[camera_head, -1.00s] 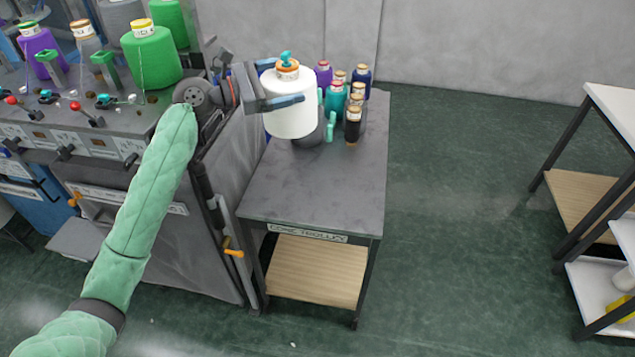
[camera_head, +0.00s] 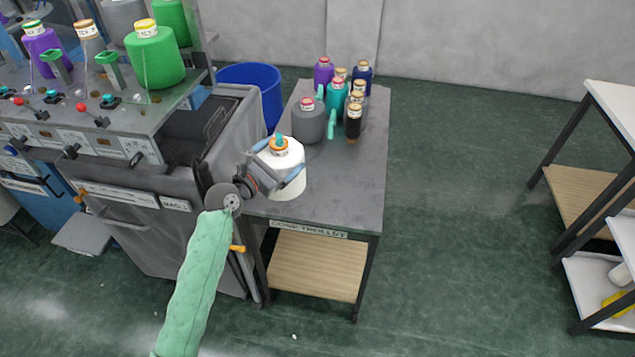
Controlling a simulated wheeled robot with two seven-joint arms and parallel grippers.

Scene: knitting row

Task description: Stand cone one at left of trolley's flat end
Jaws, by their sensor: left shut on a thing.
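The white cone (camera_head: 287,181) with an orange top is upright at the near left of the cone trolley's grey top (camera_head: 345,193). My left gripper (camera_head: 281,172) is shut on its upper part, one blue-padded finger on each side. The cone's base is over the flat, clear near end of the trolley, close to its left edge. I cannot tell whether it touches the surface. My right gripper is not in view.
A grey cone (camera_head: 308,121) and several coloured cones (camera_head: 337,92) stand at the trolley's far end. The knitting machine (camera_head: 150,170) is close on the left, with a blue bin (camera_head: 255,85) behind. The trolley's near right is clear. A shelf unit (camera_head: 605,190) stands far right.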

